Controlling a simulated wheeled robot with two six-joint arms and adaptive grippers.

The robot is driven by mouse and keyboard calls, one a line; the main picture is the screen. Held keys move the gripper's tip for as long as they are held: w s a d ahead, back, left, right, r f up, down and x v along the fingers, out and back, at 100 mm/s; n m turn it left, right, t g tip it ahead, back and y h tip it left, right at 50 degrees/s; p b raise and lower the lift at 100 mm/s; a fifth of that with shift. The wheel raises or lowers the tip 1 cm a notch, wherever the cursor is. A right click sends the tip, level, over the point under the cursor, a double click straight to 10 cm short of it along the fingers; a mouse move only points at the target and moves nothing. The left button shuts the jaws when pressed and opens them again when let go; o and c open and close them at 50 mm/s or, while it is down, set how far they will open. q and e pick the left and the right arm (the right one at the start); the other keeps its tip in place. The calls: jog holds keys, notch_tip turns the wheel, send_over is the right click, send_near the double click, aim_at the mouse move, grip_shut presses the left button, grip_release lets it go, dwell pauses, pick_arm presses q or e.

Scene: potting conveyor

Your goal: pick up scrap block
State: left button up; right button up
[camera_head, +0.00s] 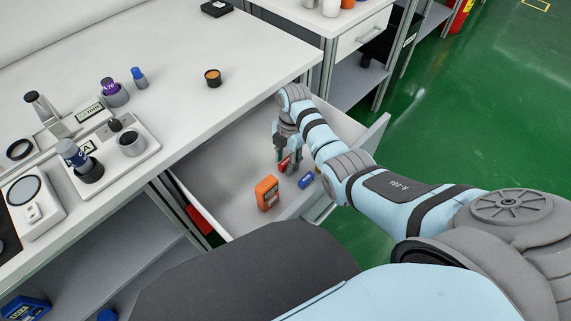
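My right gripper (287,160) reaches down into the open drawer, fingers pointing downward. A small red block (285,163) shows at its fingertips, partly hidden by them. I cannot tell whether the fingers are closed on it or only around it. An orange box with a dark label (267,193) stands in the drawer to the left and nearer. A small blue block (306,180) lies just right of the gripper. Which of these is the scrap block is not clear from this view. My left gripper is not in view.
The drawer (213,172) is pulled out below the white worktop (190,98), with bare floor at its left. A small dark-rimmed cup (212,77) stands near the worktop edge. Devices on a tray (143,157) stand at left. Another bench (362,33) is behind.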

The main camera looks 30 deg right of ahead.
grip_shut()
jog(key=shift+r, duration=0.1)
